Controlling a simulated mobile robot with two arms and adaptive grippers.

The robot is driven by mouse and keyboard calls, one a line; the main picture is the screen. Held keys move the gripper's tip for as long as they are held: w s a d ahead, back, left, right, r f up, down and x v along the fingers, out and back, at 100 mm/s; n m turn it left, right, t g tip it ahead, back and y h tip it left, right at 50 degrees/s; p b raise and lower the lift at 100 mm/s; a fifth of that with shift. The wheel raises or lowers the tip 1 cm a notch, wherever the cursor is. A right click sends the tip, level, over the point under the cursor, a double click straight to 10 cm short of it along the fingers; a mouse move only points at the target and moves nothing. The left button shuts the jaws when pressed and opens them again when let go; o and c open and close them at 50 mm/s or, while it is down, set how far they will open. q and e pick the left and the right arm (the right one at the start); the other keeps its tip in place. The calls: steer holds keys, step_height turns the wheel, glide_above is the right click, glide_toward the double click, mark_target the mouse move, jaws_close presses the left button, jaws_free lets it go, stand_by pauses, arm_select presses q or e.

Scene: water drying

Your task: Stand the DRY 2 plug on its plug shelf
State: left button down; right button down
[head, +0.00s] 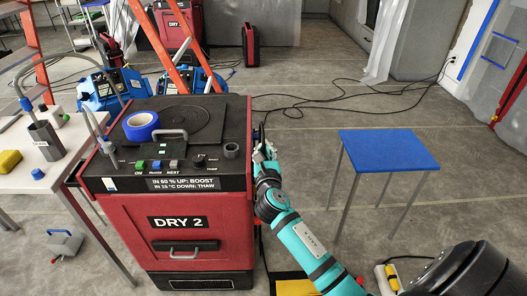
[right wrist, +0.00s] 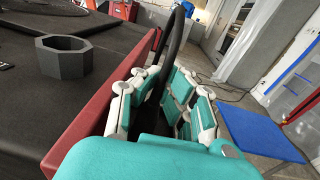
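The DRY 2 machine (head: 140,213) is a red and black dryer with its name on the front. My right gripper (head: 265,150) is beside the upper right edge of its body. In the right wrist view, the teal and white fingers (right wrist: 160,112) stand on both sides of a dark item with a thick black cord (right wrist: 176,40) arching up from between them. Whether the fingers press on it is unclear. The plug itself cannot be told apart from the cord, and I cannot make out its plug shelf. My left gripper is not in view.
A dark octagonal cup (right wrist: 62,60) and a blue tape roll (head: 141,126) sit on the machine top. A blue-topped table (head: 388,150) stands to the right. A white table (head: 25,178) is at left. Black cables (head: 330,105) cross the floor behind.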

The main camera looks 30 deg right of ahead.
steer(key=c, duration=1.5)
jaws_free()
steer(key=shift+f, duration=0.1)
